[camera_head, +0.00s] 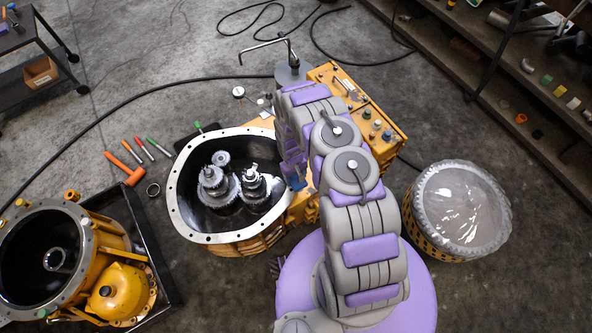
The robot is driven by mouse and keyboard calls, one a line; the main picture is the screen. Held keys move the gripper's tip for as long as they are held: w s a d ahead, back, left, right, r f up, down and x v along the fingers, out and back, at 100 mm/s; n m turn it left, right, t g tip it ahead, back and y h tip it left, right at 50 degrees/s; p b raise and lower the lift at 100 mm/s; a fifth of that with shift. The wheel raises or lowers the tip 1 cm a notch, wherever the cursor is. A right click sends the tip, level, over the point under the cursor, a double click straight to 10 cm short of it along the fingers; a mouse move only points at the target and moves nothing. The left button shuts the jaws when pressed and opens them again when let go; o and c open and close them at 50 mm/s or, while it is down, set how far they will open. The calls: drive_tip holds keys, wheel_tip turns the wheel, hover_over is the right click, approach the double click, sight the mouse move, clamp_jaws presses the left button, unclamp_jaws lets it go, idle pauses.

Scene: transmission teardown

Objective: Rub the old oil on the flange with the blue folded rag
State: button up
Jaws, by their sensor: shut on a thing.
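The flange (177,205) is the pale metal rim with bolt holes around the open yellow transmission housing. Gears and shafts stand inside the dark housing. My gripper (295,176) is at the right side of the flange, pointing down and partly hidden by my arm. It is shut on the blue folded rag (297,184), of which only a small blue patch shows. The rag is at or just over the right edge of the flange; I cannot tell if it touches. I cannot make out old oil on the visible rim.
A yellow control box (365,115) stands behind my arm. A second yellow housing (60,260) sits in a black tray. A plastic-covered drum (460,208) stands at right. Black cables cross the floor.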

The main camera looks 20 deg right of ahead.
sight(296, 177)
drive_tip(key=shift+r+p, duration=1.3)
drive_tip(key=shift+r, duration=1.35)
drive_tip(key=shift+d, duration=0.1)
